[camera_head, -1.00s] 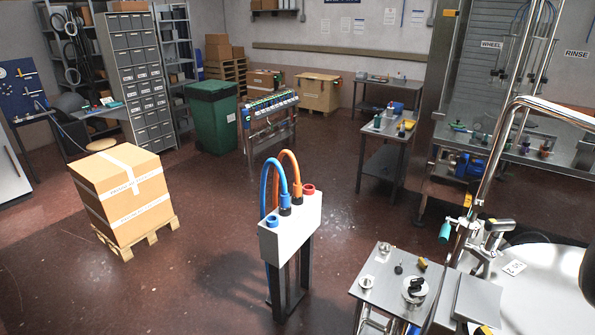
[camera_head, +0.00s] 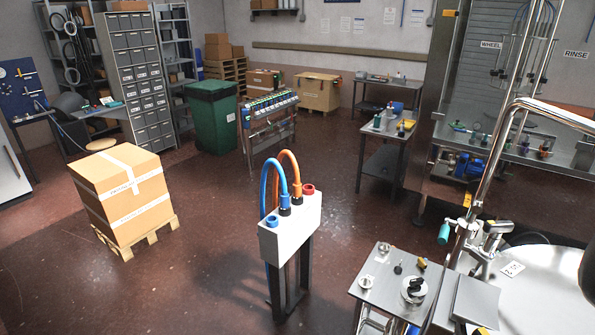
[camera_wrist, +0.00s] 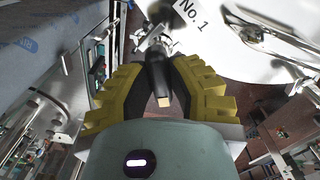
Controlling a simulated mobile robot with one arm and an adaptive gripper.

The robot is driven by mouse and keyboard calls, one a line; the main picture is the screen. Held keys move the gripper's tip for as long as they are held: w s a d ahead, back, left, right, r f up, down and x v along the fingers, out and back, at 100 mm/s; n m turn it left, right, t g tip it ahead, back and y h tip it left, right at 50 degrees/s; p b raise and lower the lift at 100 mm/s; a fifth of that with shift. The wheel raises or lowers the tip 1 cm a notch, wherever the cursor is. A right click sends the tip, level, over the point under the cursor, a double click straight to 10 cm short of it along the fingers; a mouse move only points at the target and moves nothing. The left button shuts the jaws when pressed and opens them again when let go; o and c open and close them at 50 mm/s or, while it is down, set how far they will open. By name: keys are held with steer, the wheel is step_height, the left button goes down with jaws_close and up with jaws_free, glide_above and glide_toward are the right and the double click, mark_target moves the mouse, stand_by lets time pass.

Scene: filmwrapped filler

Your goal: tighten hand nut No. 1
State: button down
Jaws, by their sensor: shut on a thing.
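In the wrist view, my gripper (camera_wrist: 157,84) has yellow fingers with black pads, shut on a dark handle-like part that I take for hand nut No. 1 (camera_wrist: 157,72). The part has a pale tip facing the camera, and the pads hide its sides. Beyond it is a metal fitting. A white plate marked "No. 1" (camera_wrist: 191,14) lies just beyond and to the right. In the head view, the same label (camera_head: 513,269) lies on a white round surface (camera_head: 545,295) at lower right. I cannot clearly make out my gripper or its hold there.
A chrome post (camera_head: 488,170) rises beside the white surface. A small metal table (camera_head: 380,288) with loose parts stands left of it. A grey box with blue and orange hoses (camera_head: 290,226) stands in the middle. Open red floor lies around the wrapped carton (camera_head: 122,190).

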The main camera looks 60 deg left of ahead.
steer(key=shift+f+b, duration=0.2)
steer(key=shift+b, duration=0.4)
steer(key=shift+f+m+b, duration=0.2)
steer(key=shift+m+b, duration=0.4)
steer(key=shift+b, duration=0.6)
steer(key=m+b, duration=0.2)
steer(key=b, duration=0.1)
steer(key=shift+w+r+m+b, duration=0.1)
steer(key=shift+r+m+b, duration=0.25)
steer(key=shift+m, duration=1.55)
steer(key=m+p, duration=0.1)
steer(key=m, duration=1.1)
steer(key=shift+w+m+p, duration=0.1)
steer(key=shift+m+p, duration=0.2)
steer(key=shift+p, duration=0.1)
steer(key=m+p, duration=0.1)
steer(key=m, duration=0.5)
steer(key=shift+m, duration=0.4)
